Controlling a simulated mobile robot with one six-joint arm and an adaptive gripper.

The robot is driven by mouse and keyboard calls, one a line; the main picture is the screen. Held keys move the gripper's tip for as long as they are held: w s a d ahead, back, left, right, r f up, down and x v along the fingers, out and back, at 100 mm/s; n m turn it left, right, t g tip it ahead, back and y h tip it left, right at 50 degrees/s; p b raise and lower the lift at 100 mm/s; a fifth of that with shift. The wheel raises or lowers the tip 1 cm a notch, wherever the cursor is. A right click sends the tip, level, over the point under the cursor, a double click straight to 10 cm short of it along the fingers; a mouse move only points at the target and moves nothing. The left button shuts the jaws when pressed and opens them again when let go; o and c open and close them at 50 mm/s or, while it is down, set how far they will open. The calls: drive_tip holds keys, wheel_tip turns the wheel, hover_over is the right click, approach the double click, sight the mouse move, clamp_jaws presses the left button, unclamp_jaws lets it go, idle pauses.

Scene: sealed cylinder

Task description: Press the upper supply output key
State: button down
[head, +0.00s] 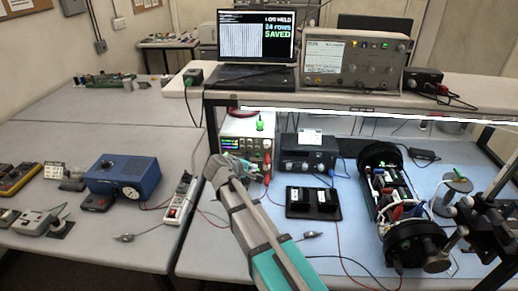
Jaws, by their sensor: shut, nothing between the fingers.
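A pale bench supply (232,143) with a small lit colour screen stands under the shelf, at the left end of the blue bench mat. A column of small controls runs along the right side of its front. My gripper (240,166) is shut and empty, close in front of the lower part of this supply. My wrist and gripper hide part of its lower front. I cannot tell whether the gripper touches it. The output key is too small to make out. A dark supply-like box (308,158) stands to its right.
Red and black leads hang near the supply front. A black block (313,203) lies on the mat, with the opened cylinder (390,190) to the right. A power strip (180,200) and blue box (122,176) are on the left table. The shelf edge (300,98) overhangs the supply.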

drive_tip(key=shift+w, duration=0.15)
approach(261, 151)
drive_tip(key=shift+s+d+f+x, duration=0.1)
drive_tip(key=shift+s+x, duration=0.05)
drive_tip(key=shift+x, duration=0.7)
drive_tip(key=shift+s+d+f+x, duration=0.1)
drive_tip(key=shift+s+f+x, duration=0.05)
drive_tip(key=shift+x, duration=0.7)
drive_tip(key=shift+s+f+x, duration=0.1)
drive_tip(key=shift+x, duration=0.75)
drive_tip(key=shift+w, duration=0.8)
idle(0.7)
drive_tip(key=shift+s, duration=0.8)
drive_tip(key=shift+s, duration=0.1)
idle(0.3)
drive_tip(key=shift+s+a, duration=0.1)
drive_tip(key=shift+s, duration=2.3)
